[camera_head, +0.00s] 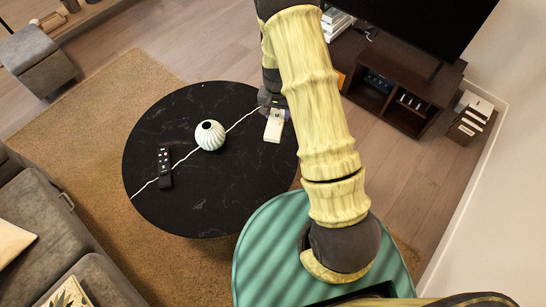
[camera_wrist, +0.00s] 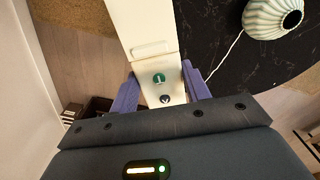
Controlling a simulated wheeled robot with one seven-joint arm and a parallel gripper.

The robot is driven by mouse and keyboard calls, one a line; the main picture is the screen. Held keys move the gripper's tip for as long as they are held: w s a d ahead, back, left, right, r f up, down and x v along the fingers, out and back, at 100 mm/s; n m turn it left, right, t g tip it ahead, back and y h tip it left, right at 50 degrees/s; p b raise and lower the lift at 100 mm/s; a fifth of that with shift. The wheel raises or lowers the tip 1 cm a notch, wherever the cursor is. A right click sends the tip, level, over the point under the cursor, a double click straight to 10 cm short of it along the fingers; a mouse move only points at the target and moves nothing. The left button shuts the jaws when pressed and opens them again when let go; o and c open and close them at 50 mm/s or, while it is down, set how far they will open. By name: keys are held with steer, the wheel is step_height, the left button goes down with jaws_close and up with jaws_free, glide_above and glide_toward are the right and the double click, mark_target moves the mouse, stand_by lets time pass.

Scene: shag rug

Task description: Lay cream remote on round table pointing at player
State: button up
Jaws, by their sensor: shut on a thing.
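The cream remote (camera_head: 273,128) is over the right edge area of the round black table (camera_head: 215,215). My gripper (camera_head: 269,101) is shut on one end of it. In the wrist view the remote (camera_wrist: 147,35) lies between the two purple fingers of my gripper (camera_wrist: 160,88), with a green button and a dark button near them. Its other end runs past the top of that view. I cannot tell whether it touches the tabletop. A dark box, perhaps the player (camera_head: 379,82), sits in the left bay of the TV cabinet.
A ribbed pale vase (camera_head: 210,136) stands mid-table; it also shows in the wrist view (camera_wrist: 270,18). A black remote (camera_head: 164,168) lies on the table's left. The dark TV cabinet (camera_head: 437,88) is at upper right. A grey sofa (camera_head: 50,235) is at lower left. The table's front is clear.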

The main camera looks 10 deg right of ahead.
steer(key=w+f+m+b, duration=0.3)
steer(key=f+m+b, duration=0.2)
steer(key=f+b, duration=1.4)
steer(key=shift+a+m+b, duration=0.3)
steer(key=shift+b, duration=2.3)
steer(key=shift+w+r, duration=0.1)
steer(key=b, duration=0.2)
glide_above(273, 153)
steer(key=shift+f, duration=3.1)
steer(key=shift+f+b, duration=0.6)
steer(key=shift+f, duration=1.3)
steer(key=shift+f, duration=0.15)
